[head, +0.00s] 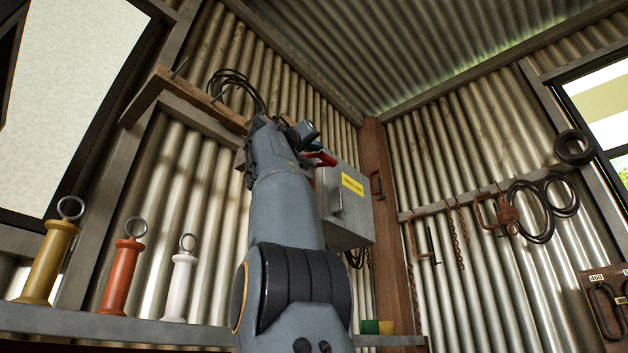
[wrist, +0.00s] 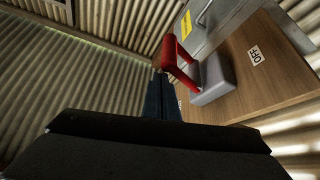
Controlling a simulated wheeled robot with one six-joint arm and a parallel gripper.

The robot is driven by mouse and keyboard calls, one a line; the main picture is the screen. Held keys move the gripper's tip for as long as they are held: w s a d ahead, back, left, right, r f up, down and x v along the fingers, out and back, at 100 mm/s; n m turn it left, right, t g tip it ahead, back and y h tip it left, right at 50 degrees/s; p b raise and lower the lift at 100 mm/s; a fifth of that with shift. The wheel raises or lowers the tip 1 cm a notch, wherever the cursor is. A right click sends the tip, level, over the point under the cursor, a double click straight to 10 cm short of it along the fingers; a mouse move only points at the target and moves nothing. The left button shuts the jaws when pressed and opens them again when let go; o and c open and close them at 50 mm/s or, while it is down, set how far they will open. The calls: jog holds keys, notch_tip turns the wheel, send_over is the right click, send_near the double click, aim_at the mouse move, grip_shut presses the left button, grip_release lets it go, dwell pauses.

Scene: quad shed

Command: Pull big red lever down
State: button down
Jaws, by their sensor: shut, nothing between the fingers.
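The big red lever (wrist: 170,54) shows in the wrist view, its red handle joined by an arm to a grey base (wrist: 213,84) on a wooden board (wrist: 262,92). A white label (wrist: 256,55) reading "OFF" is on the board beside the base. In the head view only a bit of the red lever (head: 324,158) shows, with my arm covering the rest. My gripper (wrist: 160,84) is shut and empty, its dark fingers close by the handle in the wrist view. I cannot tell whether they touch it. In the head view my gripper (head: 308,133) is near the lever.
A grey metal box (head: 345,212) with a yellow label is right of the lever. Several ring-topped handles (head: 120,275) stand on the lower ledge. Tools and chains hang on the right wall.

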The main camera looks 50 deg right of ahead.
jog(key=shift+w+d+f, duration=0.1)
jog(key=shift+w+f, duration=0.05)
jog(key=shift+f, duration=0.2)
dwell(0.3)
jog(key=w+a+f+b, duration=0.2)
jog(key=a+b, duration=0.3)
jog(key=a, duration=0.4)
jog(key=shift+w+f+b, duration=0.25)
jog(key=shift+f+b, duration=0.05)
jog(key=shift+f, duration=0.6)
